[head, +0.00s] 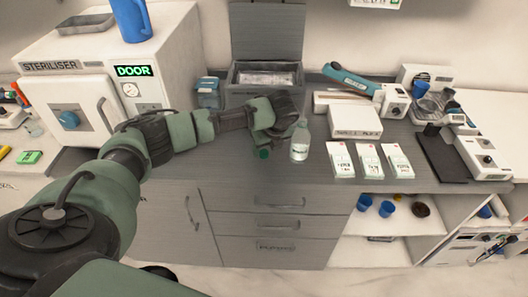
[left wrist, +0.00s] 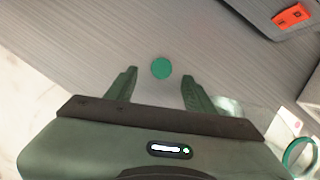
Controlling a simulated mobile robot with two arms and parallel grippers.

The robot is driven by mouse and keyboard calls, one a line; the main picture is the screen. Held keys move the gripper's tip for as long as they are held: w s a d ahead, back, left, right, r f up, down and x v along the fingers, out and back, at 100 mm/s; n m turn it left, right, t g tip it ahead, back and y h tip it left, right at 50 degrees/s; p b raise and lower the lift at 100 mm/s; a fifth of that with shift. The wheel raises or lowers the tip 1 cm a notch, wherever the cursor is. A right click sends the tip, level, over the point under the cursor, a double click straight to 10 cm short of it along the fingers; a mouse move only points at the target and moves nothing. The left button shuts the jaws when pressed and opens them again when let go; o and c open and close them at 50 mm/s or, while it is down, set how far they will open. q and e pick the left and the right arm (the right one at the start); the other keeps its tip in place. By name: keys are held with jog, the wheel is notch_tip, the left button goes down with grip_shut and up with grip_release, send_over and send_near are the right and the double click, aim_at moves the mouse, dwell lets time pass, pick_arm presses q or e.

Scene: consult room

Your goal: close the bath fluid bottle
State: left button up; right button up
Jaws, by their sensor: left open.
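The bath fluid bottle (head: 300,144), clear with a white label, stands upright on the grey counter near its front edge. No green cap shows on its top. In the left wrist view, a clear bottle with a green ring at its mouth (left wrist: 299,153) is partly cut off at the lower right. A round green cap (head: 263,153) lies on the counter left of the bottle; it also shows in the left wrist view (left wrist: 161,68). My left gripper (head: 268,132) is open and points down above the cap, which appears between its fingertips (left wrist: 159,76). My right gripper is out of view.
A steriliser (head: 60,65) stands at the left and an open grey box (head: 265,77) behind the gripper. Right of the bottle are a white box (head: 355,122), several white packets (head: 369,160) and a dark mat (head: 447,160). Bare counter lies around the cap.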

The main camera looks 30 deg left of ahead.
aim_at(264, 153)
pick_arm(q)
jog(key=x, duration=0.3)
jog(key=shift+w+f, duration=0.1)
grip_shut()
dwell(0.4)
